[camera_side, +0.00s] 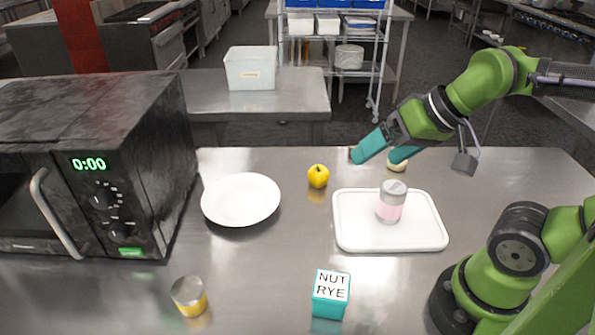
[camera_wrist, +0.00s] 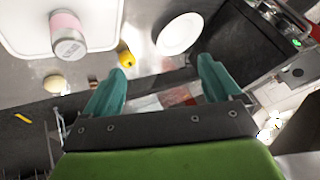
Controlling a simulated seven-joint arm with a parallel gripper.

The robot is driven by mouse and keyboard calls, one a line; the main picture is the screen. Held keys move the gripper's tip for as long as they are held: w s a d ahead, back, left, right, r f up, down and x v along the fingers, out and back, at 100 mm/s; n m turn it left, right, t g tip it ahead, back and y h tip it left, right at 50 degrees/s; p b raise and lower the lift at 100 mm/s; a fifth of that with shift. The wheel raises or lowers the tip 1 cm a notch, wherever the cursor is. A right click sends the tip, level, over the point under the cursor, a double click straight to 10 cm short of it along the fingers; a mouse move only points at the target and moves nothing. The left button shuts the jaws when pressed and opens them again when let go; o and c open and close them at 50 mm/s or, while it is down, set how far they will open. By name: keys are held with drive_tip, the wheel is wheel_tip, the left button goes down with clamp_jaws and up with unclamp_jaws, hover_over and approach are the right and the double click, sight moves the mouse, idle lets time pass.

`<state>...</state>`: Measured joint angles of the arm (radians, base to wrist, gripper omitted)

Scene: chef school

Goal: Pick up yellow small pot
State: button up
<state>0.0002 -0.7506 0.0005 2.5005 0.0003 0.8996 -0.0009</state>
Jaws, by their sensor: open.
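The small pot with a yellow band and grey metal top (camera_side: 189,296) stands on the steel counter at the front left in the side view. I cannot find it in the wrist view. My gripper (camera_side: 380,156) is open and empty, above the back of the counter, far behind and to the right of the pot. Its two teal fingers spread wide in the wrist view (camera_wrist: 162,68).
A similar pink-banded pot (camera_side: 390,202) stands on a white tray (camera_side: 425,238). A yellow fruit (camera_side: 318,176), white plate (camera_side: 241,200) and teal box reading "NUT RYE" (camera_side: 331,294) are spread about. A black microwave (camera_side: 150,150) fills the left. Bare counter lies between plate and box.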

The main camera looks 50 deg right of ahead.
drive_tip(key=shift+c, duration=0.2)
idle(0.4)
drive_tip(key=n+g, duration=0.3)
drive_tip(key=n, duration=0.6)
approach(189, 289)
drive_tip(key=x, duration=1.1)
drive_tip(key=shift+f, duration=0.15)
drive_tip(key=c, duration=1.1)
drive_tip(key=shift+c, duration=0.3)
drive_tip(key=shift+r, duration=0.2)
